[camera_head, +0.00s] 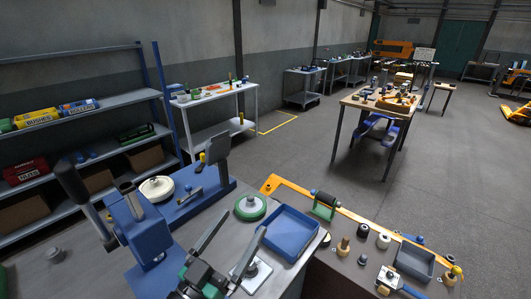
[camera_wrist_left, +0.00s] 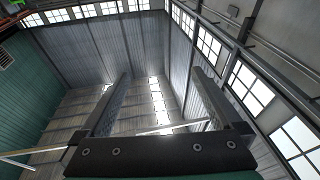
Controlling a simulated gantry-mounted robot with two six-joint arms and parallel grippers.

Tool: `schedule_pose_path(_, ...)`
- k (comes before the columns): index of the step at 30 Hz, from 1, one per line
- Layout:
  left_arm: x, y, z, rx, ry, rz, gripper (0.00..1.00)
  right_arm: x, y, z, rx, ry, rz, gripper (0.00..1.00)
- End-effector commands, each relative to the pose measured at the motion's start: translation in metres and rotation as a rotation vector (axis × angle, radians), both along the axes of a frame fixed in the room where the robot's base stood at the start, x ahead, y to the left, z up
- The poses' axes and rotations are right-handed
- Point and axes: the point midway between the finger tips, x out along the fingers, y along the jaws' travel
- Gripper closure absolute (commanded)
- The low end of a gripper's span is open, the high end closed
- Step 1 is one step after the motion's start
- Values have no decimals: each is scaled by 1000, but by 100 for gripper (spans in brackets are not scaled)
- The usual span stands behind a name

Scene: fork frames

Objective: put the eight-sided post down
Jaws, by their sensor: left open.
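My left gripper (camera_head: 248,219) reaches up from the bottom edge of the head view, its two long grey fingers spread apart over the bench. In the left wrist view the gripper (camera_wrist_left: 162,74) is open, with nothing between its fingers and only walls, windows and roof beyond. I cannot pick out an eight-sided post for certain. A pale square plate with a raised middle (camera_head: 257,275) sits on the bench beside the fingers, partly hidden. My right gripper is not in view.
A blue tray (camera_head: 291,233) and a green-rimmed wheel (camera_head: 250,207) lie close beyond the fingers. A blue press (camera_head: 145,238) stands to the left.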

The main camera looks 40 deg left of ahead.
Motion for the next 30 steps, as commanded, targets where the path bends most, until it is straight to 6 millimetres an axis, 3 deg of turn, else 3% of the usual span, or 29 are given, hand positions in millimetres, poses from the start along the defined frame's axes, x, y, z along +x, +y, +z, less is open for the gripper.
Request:
schedule_pose_path(1,12,-17,54,20,-106,-45,1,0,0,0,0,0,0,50)
schedule_pose_path(3,18,-39,121,42,-232,-100,1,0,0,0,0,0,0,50)
schedule_pose_path(6,9,-69,205,67,-389,-169,1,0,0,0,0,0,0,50)
schedule_pose_path(9,-9,-90,264,83,-503,-217,1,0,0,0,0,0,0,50)
schedule_pose_path(11,-18,-98,286,89,-548,-234,1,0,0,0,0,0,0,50)
schedule_pose_path(15,-27,-104,305,94,-585,-249,1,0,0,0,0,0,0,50)
schedule_pose_path(28,-26,-103,304,63,-583,-264,0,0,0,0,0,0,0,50)
schedule_pose_path(30,3,-102,290,14,-508,-276,0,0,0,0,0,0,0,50)
